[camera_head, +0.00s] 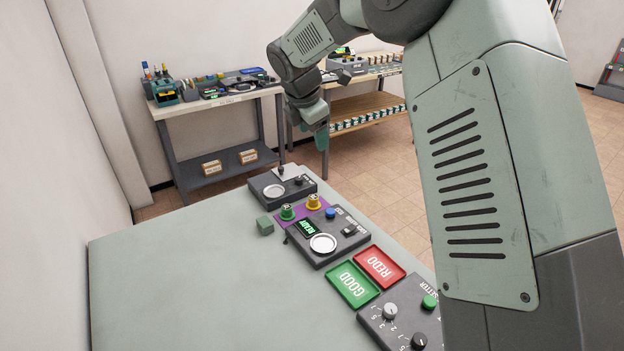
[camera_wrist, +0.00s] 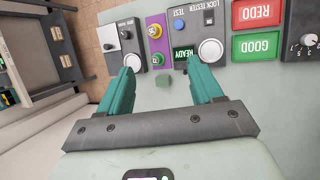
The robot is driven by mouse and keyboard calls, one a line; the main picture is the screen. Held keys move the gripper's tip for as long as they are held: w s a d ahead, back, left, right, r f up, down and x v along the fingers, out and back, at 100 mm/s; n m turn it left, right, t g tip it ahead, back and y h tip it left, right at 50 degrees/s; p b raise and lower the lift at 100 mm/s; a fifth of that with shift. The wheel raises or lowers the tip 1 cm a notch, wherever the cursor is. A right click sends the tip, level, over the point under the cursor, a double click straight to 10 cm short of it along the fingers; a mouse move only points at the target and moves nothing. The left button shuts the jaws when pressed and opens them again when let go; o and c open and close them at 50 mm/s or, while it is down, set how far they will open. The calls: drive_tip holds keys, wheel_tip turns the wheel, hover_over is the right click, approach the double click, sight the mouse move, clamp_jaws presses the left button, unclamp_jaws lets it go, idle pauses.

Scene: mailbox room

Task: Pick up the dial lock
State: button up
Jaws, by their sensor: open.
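No object is labelled as the dial lock. Two small round dial-like pieces, one green (camera_head: 287,212) and one yellow (camera_head: 313,202), stand on a purple mat (camera_head: 299,221); I cannot tell whether either is the lock. The wrist view also shows the green piece (camera_wrist: 157,60) and the yellow piece (camera_wrist: 155,31). A grey-green block (camera_head: 265,225) lies on the table beside the mat.
The lock tester (camera_head: 325,238) has a READY screen and round plate. Another dark device (camera_head: 281,187) sits behind it. Red REDO tray (camera_head: 379,264), green GOOD tray (camera_head: 353,284) and a knobbed setter (camera_head: 402,318) line the right edge. The table's left side (camera_head: 180,270) is clear.

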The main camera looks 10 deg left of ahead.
drive_tip(key=w+a+f+n, duration=0.2)
drive_tip(key=a+f+n, duration=0.15)
drive_tip(key=f, duration=0.35)
drive_tip(key=w+a+f+n, duration=0.2)
drive_tip(key=a+f+n, duration=0.1)
drive_tip(key=a+f, duration=0.3)
drive_tip(key=n, duration=0.2)
approach(287, 207)
drive_tip(key=w+f, duration=0.2)
drive_tip(key=f, duration=0.1)
drive_tip(key=shift+w+g+y, duration=0.15)
drive_tip(key=shift+g+y, duration=0.15)
drive_tip(key=shift+g, duration=0.1)
drive_tip(key=x, duration=0.4)
drive_tip(key=shift+d+f, duration=0.25)
drive_tip(key=shift+w+a+f, duration=0.15)
drive_tip(key=shift+w+f, duration=0.05)
drive_tip(key=shift+f, duration=0.25)
drive_tip(key=shift+w+f, duration=0.2)
drive_tip(key=shift+f, duration=0.3)
drive_tip(key=c, duration=1.2)
